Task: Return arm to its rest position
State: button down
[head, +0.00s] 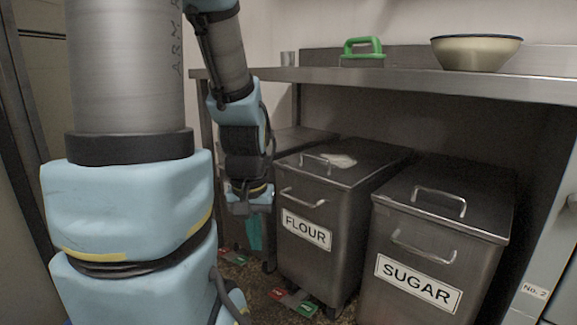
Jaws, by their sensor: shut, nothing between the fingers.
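My blue and black arm reaches down at the left of the head view. My gripper (250,207) is at its lower end, pointing down in front of the leftmost bin and left of the flour bin (325,247). The gripper is shut, and I see nothing held in it. Its fingertips are small and hard to make out. A teal patch (255,234) shows just below it; I cannot tell what it is.
A sugar bin (437,240) stands right of the flour bin. A white patch (340,160) lies on the flour lid. The steel shelf (400,80) above holds a cream bowl (476,52) and a green-handled tool (362,50). Red and green pedals (290,300) are on the floor.

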notch_tip(320, 180, up, 36)
jog(key=p, duration=3.5)
jog(key=shift+r, duration=0.15)
